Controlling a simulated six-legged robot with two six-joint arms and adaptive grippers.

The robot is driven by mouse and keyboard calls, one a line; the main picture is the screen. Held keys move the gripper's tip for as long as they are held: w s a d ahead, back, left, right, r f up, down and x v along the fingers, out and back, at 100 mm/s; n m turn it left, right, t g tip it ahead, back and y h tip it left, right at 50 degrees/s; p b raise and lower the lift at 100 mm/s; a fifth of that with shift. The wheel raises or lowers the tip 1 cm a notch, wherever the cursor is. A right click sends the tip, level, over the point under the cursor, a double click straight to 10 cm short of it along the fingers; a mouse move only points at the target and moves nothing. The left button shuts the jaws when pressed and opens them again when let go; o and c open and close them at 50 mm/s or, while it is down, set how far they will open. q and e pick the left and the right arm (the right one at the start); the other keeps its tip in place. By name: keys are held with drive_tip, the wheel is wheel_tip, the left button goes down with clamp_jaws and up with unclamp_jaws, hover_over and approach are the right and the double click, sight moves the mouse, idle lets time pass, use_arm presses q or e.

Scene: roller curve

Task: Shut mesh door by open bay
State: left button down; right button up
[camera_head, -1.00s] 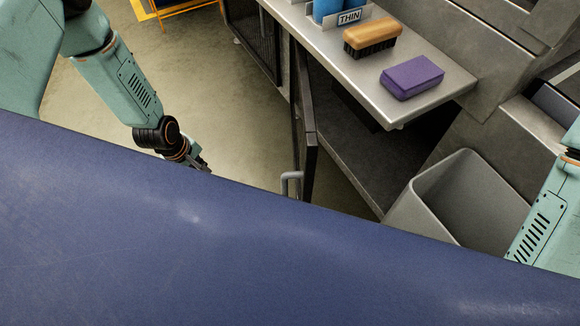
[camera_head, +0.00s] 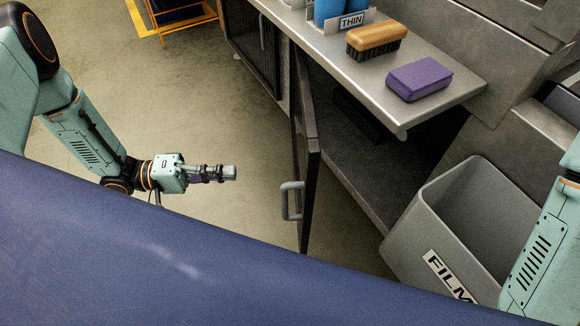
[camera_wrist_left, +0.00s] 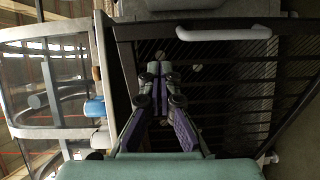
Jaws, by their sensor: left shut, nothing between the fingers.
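The mesh door (camera_head: 308,150) stands swung open, seen nearly edge-on in the head view, with a grey handle (camera_head: 291,201) on its left side. The open bay (camera_head: 375,165) lies to its right under the counter. My left gripper (camera_head: 234,173) is shut and empty, left of the handle with a clear gap between them. In the left wrist view the shut fingertips (camera_wrist_left: 153,72) overlap a dark mesh panel (camera_wrist_left: 245,100) with a pale handle (camera_wrist_left: 223,33); contact cannot be told there. My right gripper is out of view.
A steel counter (camera_head: 455,95) holds a brush (camera_head: 376,39), a purple block (camera_head: 419,79) and blue containers (camera_head: 328,10). A grey FILM bin (camera_head: 410,225) stands right of the door. Another mesh door (camera_head: 250,38) is closed farther back. Floor left of the door is clear.

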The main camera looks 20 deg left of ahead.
sight(305, 168)
use_arm(q)
drive_tip(key=b+x, duration=0.1)
drive_tip(key=x, duration=0.3)
drive_tip(key=b+x, duration=0.2)
drive_tip(key=x, duration=0.3)
drive_tip(key=r+b+x, duration=0.1)
drive_tip(key=x, duration=0.4)
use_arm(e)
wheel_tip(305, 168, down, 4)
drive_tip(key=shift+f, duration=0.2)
use_arm(q)
drive_tip(key=shift+d, duration=0.1)
